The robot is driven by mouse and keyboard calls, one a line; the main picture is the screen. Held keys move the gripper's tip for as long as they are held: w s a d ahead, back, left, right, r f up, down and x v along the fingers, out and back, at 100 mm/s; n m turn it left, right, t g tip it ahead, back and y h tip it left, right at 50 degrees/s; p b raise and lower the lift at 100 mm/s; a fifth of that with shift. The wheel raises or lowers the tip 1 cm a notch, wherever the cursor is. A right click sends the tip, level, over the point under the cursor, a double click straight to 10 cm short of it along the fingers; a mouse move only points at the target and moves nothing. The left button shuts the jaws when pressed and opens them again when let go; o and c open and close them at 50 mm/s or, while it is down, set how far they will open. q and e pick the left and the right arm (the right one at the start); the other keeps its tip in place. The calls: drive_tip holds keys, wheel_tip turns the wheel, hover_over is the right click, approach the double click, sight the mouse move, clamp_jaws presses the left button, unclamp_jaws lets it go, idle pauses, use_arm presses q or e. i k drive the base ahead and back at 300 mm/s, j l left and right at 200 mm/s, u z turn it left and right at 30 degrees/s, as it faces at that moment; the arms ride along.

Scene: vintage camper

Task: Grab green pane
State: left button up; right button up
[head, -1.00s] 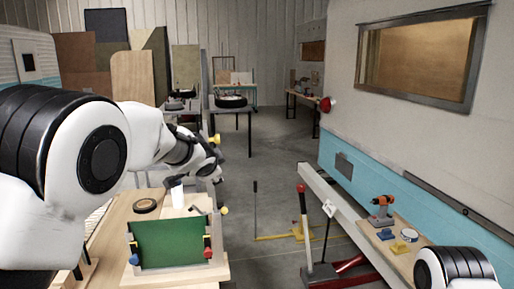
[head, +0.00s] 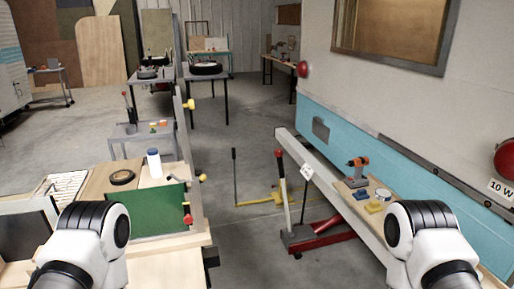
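The green pane (head: 157,212) is a flat upright panel on the light wooden bench (head: 185,247) at the left of the head view. A clamp with a red end (head: 187,219) is at its right edge. Neither gripper shows, so no hold on the pane can be seen.
A white bottle with a blue cap (head: 154,164) and a tape roll (head: 122,177) stand behind the pane. A red floor jack (head: 318,232) is on the floor at centre. A board with an orange drill (head: 357,170) lies beside the camper (head: 400,165). Open floor lies between.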

sight(153, 211)
drive_tip(key=i+l+u, duration=0.2)
drive_tip(key=l+u, duration=0.15)
drive_tip(key=i+l+u, duration=0.1)
drive_tip(key=l+u, duration=0.25)
drive_tip(key=i+l+u, duration=0.1)
drive_tip(key=l+u, duration=0.25)
drive_tip(key=l, duration=0.15)
